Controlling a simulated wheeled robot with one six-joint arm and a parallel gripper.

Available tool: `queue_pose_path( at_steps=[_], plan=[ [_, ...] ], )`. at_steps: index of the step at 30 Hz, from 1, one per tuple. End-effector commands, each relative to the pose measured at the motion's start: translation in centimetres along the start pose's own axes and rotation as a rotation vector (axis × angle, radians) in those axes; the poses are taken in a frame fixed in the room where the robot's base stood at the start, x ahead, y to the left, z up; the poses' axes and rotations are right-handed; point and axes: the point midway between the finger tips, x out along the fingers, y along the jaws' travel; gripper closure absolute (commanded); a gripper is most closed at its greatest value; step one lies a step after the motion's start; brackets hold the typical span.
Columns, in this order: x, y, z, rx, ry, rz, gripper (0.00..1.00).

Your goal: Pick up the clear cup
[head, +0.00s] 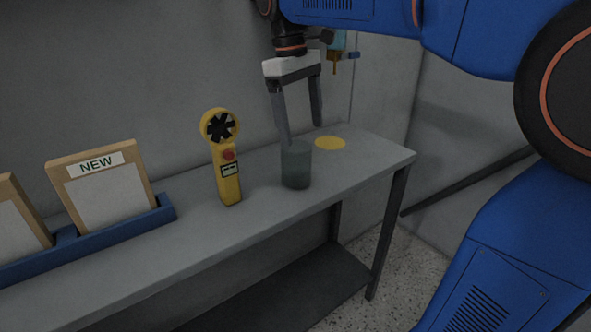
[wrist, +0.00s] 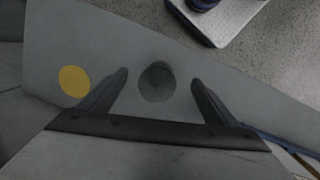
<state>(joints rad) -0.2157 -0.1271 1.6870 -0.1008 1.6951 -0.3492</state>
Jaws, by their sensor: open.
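The clear cup (head: 296,166) looks dark and see-through and stands upright on the grey bench, right of the middle. In the wrist view the cup (wrist: 157,82) shows from above as a dark round shape, a little beyond the fingertips and between their lines. My gripper (head: 303,132) is open and points down above and around the cup's rim; in the head view one fingertip overlaps the rim. In the wrist view my gripper (wrist: 160,76) has its fingers spread wide with nothing held. I cannot tell how far the tips are above the rim.
A yellow fan-headed meter (head: 230,178) stands left of the cup. A yellow disc (head: 330,143) lies flat behind it to the right. A blue rack (head: 120,230) with framed boards (head: 100,185) is at the left. The bench (head: 372,158) ends at the right.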

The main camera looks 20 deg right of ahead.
Motion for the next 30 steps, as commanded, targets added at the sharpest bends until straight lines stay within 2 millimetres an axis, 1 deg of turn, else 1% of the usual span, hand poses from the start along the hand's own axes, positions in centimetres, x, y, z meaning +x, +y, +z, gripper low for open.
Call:
queue_pose_path(
  at_steps=[1, 3, 6, 9, 12, 14, 17, 19, 30],
  plan=[
    [-0.8, 0.1, -1.5, -0.028, -0.026, -0.003, 0.18],
    [-1.8, 0.2, -3.0, -0.062, -0.060, -0.008, 0.18],
    [-2.9, 0.2, -4.7, -0.102, -0.101, -0.014, 0.18],
    [-3.6, 0.1, -5.9, -0.130, -0.130, -0.018, 0.18],
    [-4.1, 0.1, -6.6, -0.147, -0.147, -0.021, 0.18],
    [-4.0, 0.1, -6.8, -0.152, -0.153, -0.023, 0.18],
    [-3.3, 0.1, -6.7, -0.155, -0.157, -0.024, 0.18],
    [-2.3, 0.0, -6.5, -0.155, -0.157, -0.024, 0.18],
    [4.2, -0.1, -5.4, -0.154, -0.157, -0.024, 0.18]
  ],
)
